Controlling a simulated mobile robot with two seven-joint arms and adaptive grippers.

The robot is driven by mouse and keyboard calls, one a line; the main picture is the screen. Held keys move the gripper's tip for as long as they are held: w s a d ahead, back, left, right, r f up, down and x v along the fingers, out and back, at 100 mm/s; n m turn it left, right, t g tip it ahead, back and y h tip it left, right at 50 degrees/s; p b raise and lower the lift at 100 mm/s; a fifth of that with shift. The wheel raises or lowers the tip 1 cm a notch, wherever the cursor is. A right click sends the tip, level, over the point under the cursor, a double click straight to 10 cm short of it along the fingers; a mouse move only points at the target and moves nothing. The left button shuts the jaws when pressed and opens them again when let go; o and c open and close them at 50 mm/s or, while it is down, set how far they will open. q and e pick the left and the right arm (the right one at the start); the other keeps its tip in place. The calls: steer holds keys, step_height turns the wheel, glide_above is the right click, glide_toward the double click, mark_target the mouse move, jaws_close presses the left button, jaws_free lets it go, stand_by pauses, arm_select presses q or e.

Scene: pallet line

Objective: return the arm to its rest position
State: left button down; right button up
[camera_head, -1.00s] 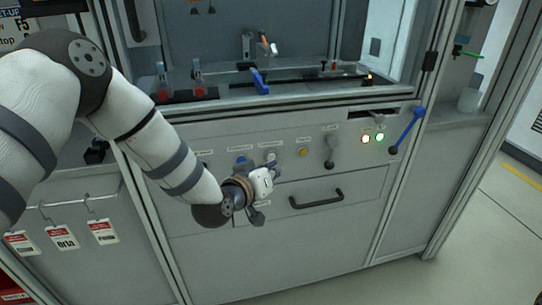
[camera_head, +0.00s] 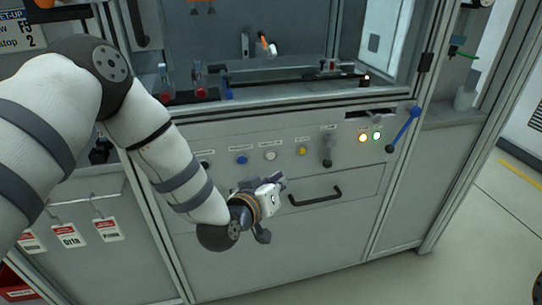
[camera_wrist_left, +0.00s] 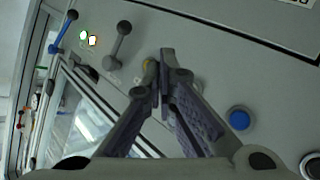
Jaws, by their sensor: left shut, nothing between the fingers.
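My left gripper (camera_head: 281,181) is shut and empty, in front of the grey cabinet's front panel, below the row of buttons and left of the drawer handle (camera_head: 315,196). In the left wrist view its two dark fingers (camera_wrist_left: 163,75) meet at the tips, with the panel behind them. My left arm (camera_head: 172,165) comes in from the left, bent at the elbow, and hangs down in front of the cabinet. My right gripper is not in view.
The panel carries a blue button (camera_head: 242,160), a white button (camera_head: 270,155), a yellow button (camera_head: 302,151), a grey lever (camera_head: 327,150) and a blue-handled lever (camera_head: 404,130). Tags (camera_head: 107,229) hang at the left. Floor (camera_head: 480,225) is clear at the right.

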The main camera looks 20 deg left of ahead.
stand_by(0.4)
